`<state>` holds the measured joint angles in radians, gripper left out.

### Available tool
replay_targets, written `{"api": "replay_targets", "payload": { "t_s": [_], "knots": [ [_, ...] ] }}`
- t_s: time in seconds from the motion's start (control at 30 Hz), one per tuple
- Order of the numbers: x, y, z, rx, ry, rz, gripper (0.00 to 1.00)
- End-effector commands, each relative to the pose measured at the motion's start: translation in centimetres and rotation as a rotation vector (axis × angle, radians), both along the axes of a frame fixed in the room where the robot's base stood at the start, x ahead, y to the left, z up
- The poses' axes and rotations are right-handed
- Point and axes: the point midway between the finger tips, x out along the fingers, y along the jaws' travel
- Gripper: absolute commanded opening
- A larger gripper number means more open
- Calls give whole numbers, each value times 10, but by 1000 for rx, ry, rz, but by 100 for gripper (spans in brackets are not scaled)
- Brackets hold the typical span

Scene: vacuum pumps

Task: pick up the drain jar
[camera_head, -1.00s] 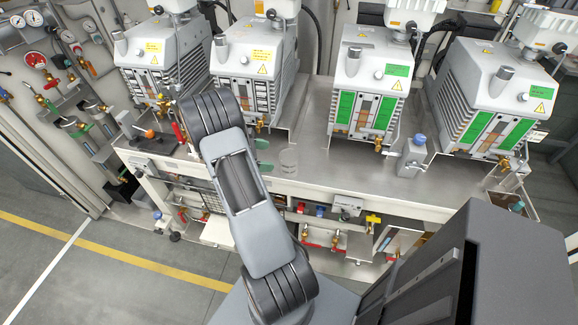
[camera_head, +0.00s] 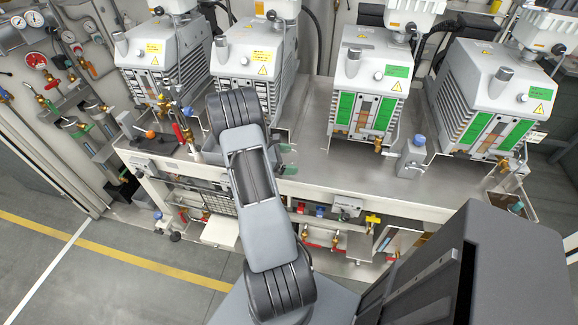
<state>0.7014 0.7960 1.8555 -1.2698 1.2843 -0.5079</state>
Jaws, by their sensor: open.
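The drain jar (camera_head: 292,160) is a small clear glass vessel on the steel bench top, in front of the gap between the second and third pumps. It is faint now, largely masked by my gripper. My gripper (camera_head: 288,159) reaches in from the left with its two green fingertips apart, one on the far side and one on the near side of the jar's place. It is open. I cannot tell whether the fingers touch the glass. My arm hides the gripper's body and part of the bench to the left.
Several pumps (camera_head: 372,85) stand along the back of the bench (camera_head: 330,185). A small blue-capped fitting (camera_head: 411,157) stands to the right. A red-handled valve (camera_head: 180,135) is at the left. The bench between jar and fitting is clear. A lower shelf holds valves and fittings.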

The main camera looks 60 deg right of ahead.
Motion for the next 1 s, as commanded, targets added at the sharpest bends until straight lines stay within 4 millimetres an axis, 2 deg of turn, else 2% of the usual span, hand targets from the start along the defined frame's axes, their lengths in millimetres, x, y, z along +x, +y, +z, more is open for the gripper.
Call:
{"api": "replay_targets", "payload": {
  "t_s": [0.13, 0.67, 1.0],
  "knots": [
    [0, 0, 0, 0, 0, 0, 98],
    [0, 0, 0, -1, 1, 0, 47],
    [0, 0, 4, -1, 0, 0, 46]
  ]
}}
